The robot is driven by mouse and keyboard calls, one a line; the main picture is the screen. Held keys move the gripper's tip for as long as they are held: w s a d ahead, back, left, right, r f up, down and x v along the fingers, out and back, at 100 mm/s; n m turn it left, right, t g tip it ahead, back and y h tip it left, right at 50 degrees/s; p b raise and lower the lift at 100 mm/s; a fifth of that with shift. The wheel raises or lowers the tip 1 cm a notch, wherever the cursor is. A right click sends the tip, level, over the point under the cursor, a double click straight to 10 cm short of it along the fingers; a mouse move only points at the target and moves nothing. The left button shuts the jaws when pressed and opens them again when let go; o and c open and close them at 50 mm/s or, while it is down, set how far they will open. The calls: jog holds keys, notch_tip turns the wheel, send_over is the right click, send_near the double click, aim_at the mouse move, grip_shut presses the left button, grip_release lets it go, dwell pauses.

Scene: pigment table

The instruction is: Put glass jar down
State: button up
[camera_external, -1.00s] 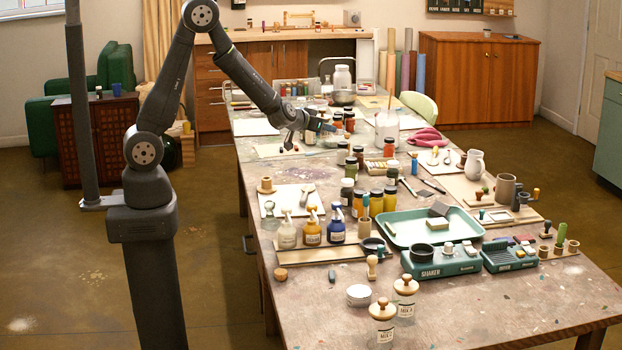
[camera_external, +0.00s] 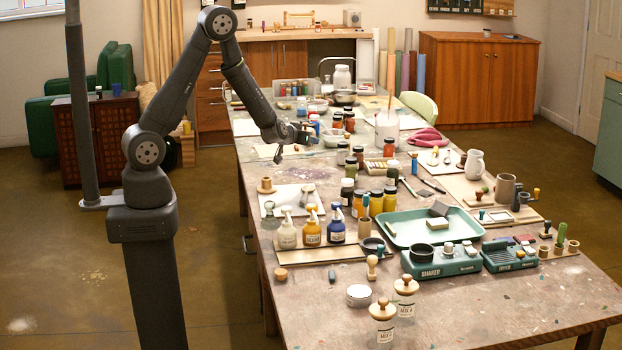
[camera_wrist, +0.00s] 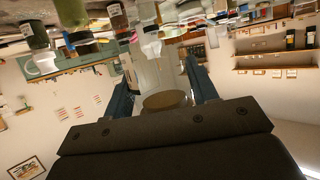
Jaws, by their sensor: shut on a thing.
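My gripper (camera_external: 304,131) is over the far left part of the long work table, near several small jars. In the wrist view, my gripper's two blue-grey fingers (camera_wrist: 163,92) are closed on the sides of a clear glass jar (camera_wrist: 160,74). A round tan end (camera_wrist: 163,100) of the jar faces the camera. In the external view the held jar is too small and too hidden by the gripper to make out. I cannot tell whether the jar touches the table.
Small dark and orange jars (camera_external: 337,121) stand close to the right of my gripper. A large whitish jar (camera_external: 387,127) is farther right. A pale sheet (camera_external: 278,150) lies below my gripper. The purple-stained table patch (camera_external: 300,173) nearer the camera looks clear.

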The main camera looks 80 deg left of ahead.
jog(key=shift+a+f, duration=4.4)
jog(key=shift+f, duration=0.2)
jog(key=shift+s+f, duration=0.1)
jog(key=shift+f, duration=0.05)
jog(key=o, duration=1.1)
jog(key=v, duration=0.3)
jog(key=shift+d+r, duration=0.1)
jog(key=shift+r, duration=3.5)
